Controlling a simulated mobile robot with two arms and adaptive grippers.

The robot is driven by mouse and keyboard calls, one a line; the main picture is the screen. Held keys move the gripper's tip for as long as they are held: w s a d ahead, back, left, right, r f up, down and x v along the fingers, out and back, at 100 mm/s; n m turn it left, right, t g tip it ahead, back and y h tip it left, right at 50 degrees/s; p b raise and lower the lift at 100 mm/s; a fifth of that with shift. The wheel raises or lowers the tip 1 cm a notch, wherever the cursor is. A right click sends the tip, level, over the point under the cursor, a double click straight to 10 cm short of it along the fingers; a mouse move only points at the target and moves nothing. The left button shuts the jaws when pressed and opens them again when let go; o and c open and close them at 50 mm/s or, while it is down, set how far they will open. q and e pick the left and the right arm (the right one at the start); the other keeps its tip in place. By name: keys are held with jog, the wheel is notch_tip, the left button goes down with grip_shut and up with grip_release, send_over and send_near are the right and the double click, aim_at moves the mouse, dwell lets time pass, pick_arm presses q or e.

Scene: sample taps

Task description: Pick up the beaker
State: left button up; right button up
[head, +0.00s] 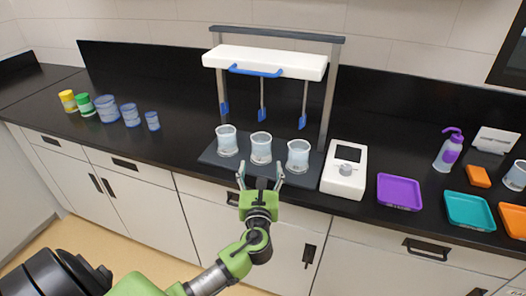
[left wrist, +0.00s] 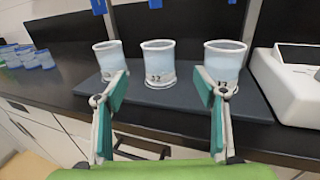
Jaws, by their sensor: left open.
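Three clear beakers with pale liquid stand upright in a row on the dark base plate (head: 213,156) of a stirring stand. They are the left beaker (head: 227,141), the middle beaker (head: 261,149) and the right beaker (head: 298,157). My left gripper (head: 261,172) is open and empty at the counter's front edge, facing the middle beaker and apart from it. In the left wrist view the middle beaker (left wrist: 158,62) shows between the two fingers (left wrist: 163,84), beyond their tips. Another beaker (head: 516,176) stands at the far right edge of the head view.
Blue stirring paddles (head: 262,113) hang above the beakers from the white stand (head: 265,60). A white device (head: 344,172) is just right of the base plate. A purple tray (head: 399,191), a teal tray (head: 469,211) and a wash bottle (head: 448,150) are further right. Several cups (head: 107,108) stand left.

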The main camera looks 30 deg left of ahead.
aim_at(261, 148)
pick_arm(q)
jog(key=x, duration=0.6)
jog(key=shift+a, duration=0.15)
jog(key=shift+w+a+r+p, duration=0.1)
jog(key=shift+w+a+p, duration=0.3)
jog(key=shift+w, duration=0.15)
jog(key=shift+p+x, duration=0.3)
jog(key=shift+x, duration=2)
jog(key=c, duration=1.3)
